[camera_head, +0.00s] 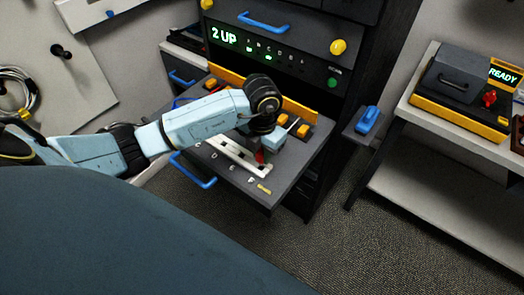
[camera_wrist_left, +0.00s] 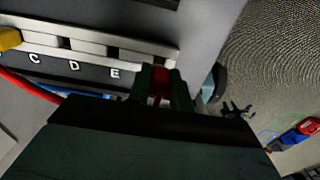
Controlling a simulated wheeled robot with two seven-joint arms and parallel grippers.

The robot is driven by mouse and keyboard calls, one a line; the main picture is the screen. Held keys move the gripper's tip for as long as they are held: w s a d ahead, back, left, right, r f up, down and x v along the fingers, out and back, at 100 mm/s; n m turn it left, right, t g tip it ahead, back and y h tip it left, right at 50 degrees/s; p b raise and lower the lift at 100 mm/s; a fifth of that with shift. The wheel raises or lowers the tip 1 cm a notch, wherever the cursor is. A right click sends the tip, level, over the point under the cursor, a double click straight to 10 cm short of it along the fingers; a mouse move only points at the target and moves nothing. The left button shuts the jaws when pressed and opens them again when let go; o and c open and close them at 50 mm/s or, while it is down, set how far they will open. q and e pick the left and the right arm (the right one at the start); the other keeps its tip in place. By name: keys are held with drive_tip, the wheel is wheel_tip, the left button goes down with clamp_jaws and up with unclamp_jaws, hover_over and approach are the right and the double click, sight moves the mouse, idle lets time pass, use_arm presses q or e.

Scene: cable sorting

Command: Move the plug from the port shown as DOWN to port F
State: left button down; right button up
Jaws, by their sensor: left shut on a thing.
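My left gripper (camera_head: 262,152) reaches down over the pale port strip (camera_head: 232,150) on the pulled-out tray. In the left wrist view its dark fingers (camera_wrist_left: 160,88) are shut on a red plug (camera_wrist_left: 160,82) at the right end of the strip (camera_wrist_left: 90,42). Labels C, D and E show in that view; the gripper hides the place right of E. The F label (camera_head: 251,181) shows in the head view. I cannot tell whether the plug's tip is in a port. The panel display (camera_head: 225,35) reads "2 UP" in green. My right gripper is not in view.
A red cable (camera_wrist_left: 28,88) and a yellow piece (camera_wrist_left: 9,39) show left in the wrist view. Orange-topped blocks (camera_head: 303,131) stand on the tray's far side. A blue handle (camera_head: 193,172) sticks out in front. A side bench holds a box reading "READY" (camera_head: 503,75).

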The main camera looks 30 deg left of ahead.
use_arm(q)
drive_tip(key=shift+f+b, duration=0.95)
drive_tip(key=shift+f, duration=0.45)
idle(1.5)
drive_tip(key=c, duration=0.7)
unclamp_jaws()
drive_tip(key=shift+r+p, duration=2.9)
drive_tip(key=shift+r, duration=0.65)
